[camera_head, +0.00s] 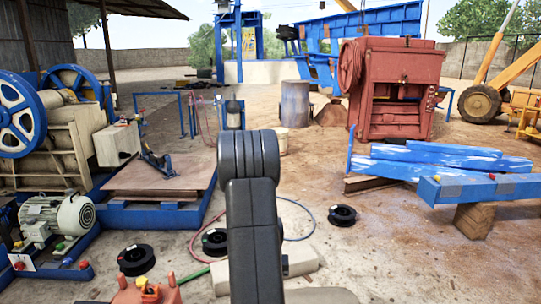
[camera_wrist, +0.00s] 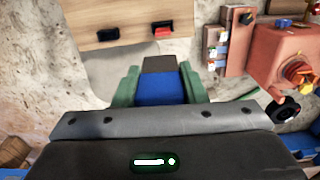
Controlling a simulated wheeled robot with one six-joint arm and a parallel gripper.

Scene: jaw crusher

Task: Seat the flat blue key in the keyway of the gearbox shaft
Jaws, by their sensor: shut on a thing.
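In the wrist view my gripper (camera_wrist: 158,74) has its two green fingers shut on the flat blue key (camera_wrist: 157,90). The key's far end looks dark. The key is held clear of other parts, over pale ground. An orange-red machine housing (camera_wrist: 277,45) with a yellow fitting stands to the right of the gripper in the wrist view. It may be the gearbox, but I cannot make out a shaft keyway on it. In the head view an orange-red part (camera_head: 147,291) shows at the bottom edge. My arm fills the middle there, and the gripper and key are not visible.
A wooden board (camera_wrist: 133,14) with a black and a red piece lies beyond the gripper. A grey electric motor (camera_head: 58,216) and a flywheel machine (camera_head: 62,135) stand left. Black rings (camera_head: 135,259) lie on the ground. Blue beams (camera_head: 485,188) lie at right.

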